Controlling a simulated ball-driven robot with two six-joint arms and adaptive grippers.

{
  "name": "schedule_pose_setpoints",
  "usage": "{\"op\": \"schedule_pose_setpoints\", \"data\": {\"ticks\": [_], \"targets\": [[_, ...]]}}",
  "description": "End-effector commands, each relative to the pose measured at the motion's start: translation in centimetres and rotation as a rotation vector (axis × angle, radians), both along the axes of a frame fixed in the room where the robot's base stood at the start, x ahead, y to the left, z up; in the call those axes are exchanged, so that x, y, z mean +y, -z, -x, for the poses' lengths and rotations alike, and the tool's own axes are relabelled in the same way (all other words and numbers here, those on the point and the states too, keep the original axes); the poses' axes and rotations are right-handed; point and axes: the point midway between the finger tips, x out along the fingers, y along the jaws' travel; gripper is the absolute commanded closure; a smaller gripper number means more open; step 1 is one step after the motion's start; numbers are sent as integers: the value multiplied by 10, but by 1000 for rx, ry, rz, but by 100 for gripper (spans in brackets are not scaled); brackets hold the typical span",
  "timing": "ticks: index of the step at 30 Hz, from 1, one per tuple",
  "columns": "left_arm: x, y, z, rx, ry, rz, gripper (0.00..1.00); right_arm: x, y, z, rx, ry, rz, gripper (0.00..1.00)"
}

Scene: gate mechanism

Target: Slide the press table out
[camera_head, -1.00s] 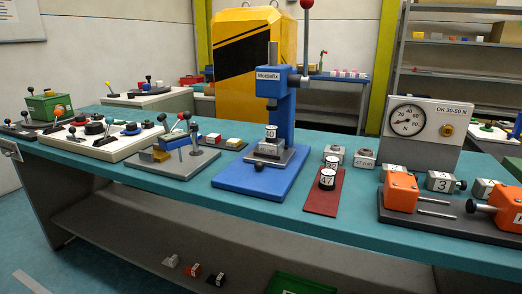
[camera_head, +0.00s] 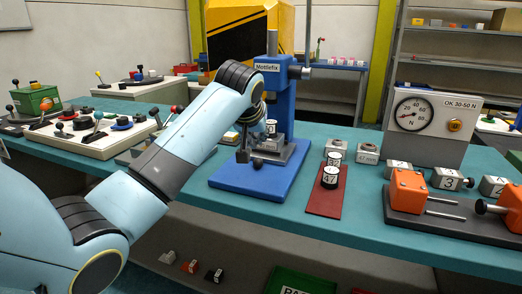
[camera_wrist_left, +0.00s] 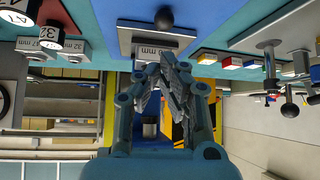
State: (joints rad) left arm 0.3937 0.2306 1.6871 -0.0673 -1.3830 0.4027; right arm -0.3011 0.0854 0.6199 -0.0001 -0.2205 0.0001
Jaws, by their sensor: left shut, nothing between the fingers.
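The blue Mottlefix press (camera_head: 282,105) stands on a blue base plate (camera_head: 228,180) on the bench. Its grey press table (camera_head: 290,156) sits low at the front of the column, partly hidden by my arm. A black ball knob (camera_head: 257,164) is on its front side. In the left wrist view, which looks upside down, the knob (camera_wrist_left: 164,17) and the table's grey plate (camera_wrist_left: 125,38) show beyond the fingers. My left gripper (camera_head: 243,155) is shut and empty, pointing down close to the knob and table front. Contact cannot be told. My right gripper is out of view.
A red mat (camera_head: 323,203) with round numbered weights (camera_head: 330,175) lies right of the press. An orange clamp fixture (camera_head: 408,190) and a dial gauge box (camera_head: 430,125) stand further right. A lever panel (camera_head: 90,140) is at left. The bench's front strip is clear.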

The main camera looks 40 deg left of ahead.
Motion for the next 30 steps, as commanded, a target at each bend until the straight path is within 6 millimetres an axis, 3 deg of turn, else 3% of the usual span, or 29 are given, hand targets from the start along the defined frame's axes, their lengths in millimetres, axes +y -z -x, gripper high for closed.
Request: {"op": "schedule_pose_setpoints", "data": {"ticks": [5,19,30], "targets": [[6,6,-13,-6,-10,3,100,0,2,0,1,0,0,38],[27,63,-59,-6,-8,3,100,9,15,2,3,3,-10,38],[30,70,-66,-8,-7,2,100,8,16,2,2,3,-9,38]]}}
